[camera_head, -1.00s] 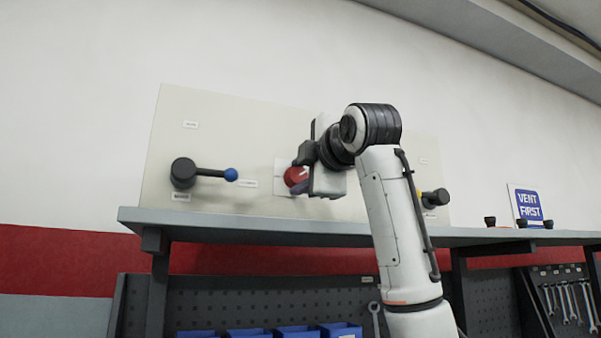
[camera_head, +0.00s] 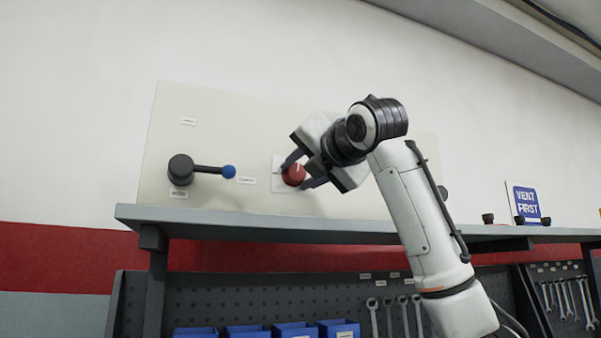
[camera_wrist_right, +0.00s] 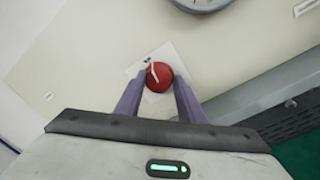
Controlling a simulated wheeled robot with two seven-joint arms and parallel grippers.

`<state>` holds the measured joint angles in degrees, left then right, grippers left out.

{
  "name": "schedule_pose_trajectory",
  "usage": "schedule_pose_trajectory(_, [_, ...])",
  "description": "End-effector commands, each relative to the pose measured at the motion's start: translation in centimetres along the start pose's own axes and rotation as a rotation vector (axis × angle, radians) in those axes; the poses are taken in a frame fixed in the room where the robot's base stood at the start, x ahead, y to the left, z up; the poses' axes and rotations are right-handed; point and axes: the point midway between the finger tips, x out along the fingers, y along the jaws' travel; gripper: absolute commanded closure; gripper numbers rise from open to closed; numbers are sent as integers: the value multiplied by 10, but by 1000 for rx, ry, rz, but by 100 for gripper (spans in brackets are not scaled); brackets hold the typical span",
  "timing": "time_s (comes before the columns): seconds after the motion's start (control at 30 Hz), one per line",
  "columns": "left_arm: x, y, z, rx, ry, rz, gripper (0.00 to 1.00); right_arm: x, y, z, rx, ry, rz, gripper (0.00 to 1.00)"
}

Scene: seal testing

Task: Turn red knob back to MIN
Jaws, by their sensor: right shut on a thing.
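The red knob (camera_head: 293,174) sits on a white plate on the cream panel (camera_head: 225,125) in the head view. It also shows in the right wrist view (camera_wrist_right: 159,78), with a pale pointer line on its face. My right gripper (camera_head: 297,175) is shut on the knob, one finger on each side of it. Its fingers also flank the knob in the wrist view (camera_wrist_right: 158,92). The gripper is tilted in the head view. The scale marks around the knob are too small to read. My left gripper is not in view.
A black lever with a blue ball end (camera_head: 228,171) stands left of the knob. The grey shelf (camera_head: 240,223) runs under the panel. A "VENT FIRST" sign (camera_head: 527,203) and small dark knobs stand at right. Blue bins (camera_head: 247,331) and wrenches are below.

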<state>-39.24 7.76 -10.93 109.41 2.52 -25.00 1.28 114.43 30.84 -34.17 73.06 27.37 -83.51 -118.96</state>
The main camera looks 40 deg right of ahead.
Motion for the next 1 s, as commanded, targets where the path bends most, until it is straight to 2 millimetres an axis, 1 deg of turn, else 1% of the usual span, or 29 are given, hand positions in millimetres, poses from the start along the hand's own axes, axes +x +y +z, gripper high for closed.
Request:
schedule_pose_trajectory(0.03, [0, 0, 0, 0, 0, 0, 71, -2, 3, 4, -26, -7, 11, 87])
schedule_pose_trajectory(0.3, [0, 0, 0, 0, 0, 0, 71, -2, 4, 3, -124, -2, 10, 87])
schedule_pose_trajectory(0.87, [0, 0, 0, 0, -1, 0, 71, -2, 4, 2, -151, 1, 11, 87])
schedule_pose_trajectory(0.9, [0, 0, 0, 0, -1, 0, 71, -2, 4, 2, -151, 1, 11, 58])
schedule_pose_trajectory(0.97, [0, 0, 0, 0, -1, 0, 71, -2, 4, 2, -151, 2, 10, 49])
schedule_pose_trajectory(1.0, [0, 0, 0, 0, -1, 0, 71, -1, 3, 1, -150, 2, 9, 49])
